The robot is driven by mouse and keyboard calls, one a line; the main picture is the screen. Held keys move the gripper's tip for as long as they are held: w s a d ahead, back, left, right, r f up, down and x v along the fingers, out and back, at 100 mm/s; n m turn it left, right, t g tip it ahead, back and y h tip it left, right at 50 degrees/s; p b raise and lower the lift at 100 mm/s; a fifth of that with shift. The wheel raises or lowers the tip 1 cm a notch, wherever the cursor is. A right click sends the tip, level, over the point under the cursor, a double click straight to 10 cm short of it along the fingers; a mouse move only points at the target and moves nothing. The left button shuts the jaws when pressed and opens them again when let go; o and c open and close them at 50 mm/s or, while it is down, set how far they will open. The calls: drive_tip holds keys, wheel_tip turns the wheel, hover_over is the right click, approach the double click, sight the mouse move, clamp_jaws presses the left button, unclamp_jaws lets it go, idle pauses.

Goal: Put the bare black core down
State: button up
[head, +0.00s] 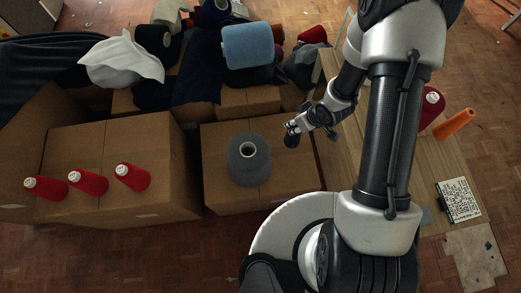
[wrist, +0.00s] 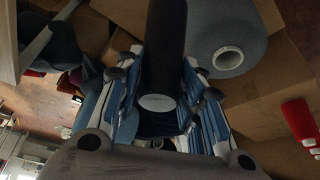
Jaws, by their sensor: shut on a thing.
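The bare black core (wrist: 165,40) is between the two blue-padded fingers of my gripper (wrist: 160,78) in the wrist view, with its pale round end facing the camera. In the head view my gripper (head: 298,125) is shut on the core (head: 292,140), which shows as a small dark shape below the fingers. It appears over the right part of the middle cardboard box, to the right of the grey spool. Whether the core touches the box cannot be told.
A grey yarn spool (head: 249,160) stands on the middle cardboard box (head: 217,188). Cloth and a blue spool (head: 248,46) lie behind. A wooden table (head: 437,170) with an orange cone (head: 454,124) is at right.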

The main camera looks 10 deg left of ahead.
wheel_tip(320, 180, down, 24)
drive_tip(key=n+g+y+b, duration=0.1)
drive_tip(key=n+g+b, duration=0.1)
drive_tip(key=n+b, duration=0.5)
drive_tip(key=shift+s+a+f+n+g, duration=0.15)
drive_tip(key=shift+s+a+n+g, duration=0.15)
drive_tip(key=shift+a+n+g, duration=0.15)
drive_tip(key=shift+f, duration=0.1)
drive_tip(key=shift+f+b, duration=0.15)
drive_tip(key=shift+b, duration=0.25)
drive_tip(key=o, duration=0.9)
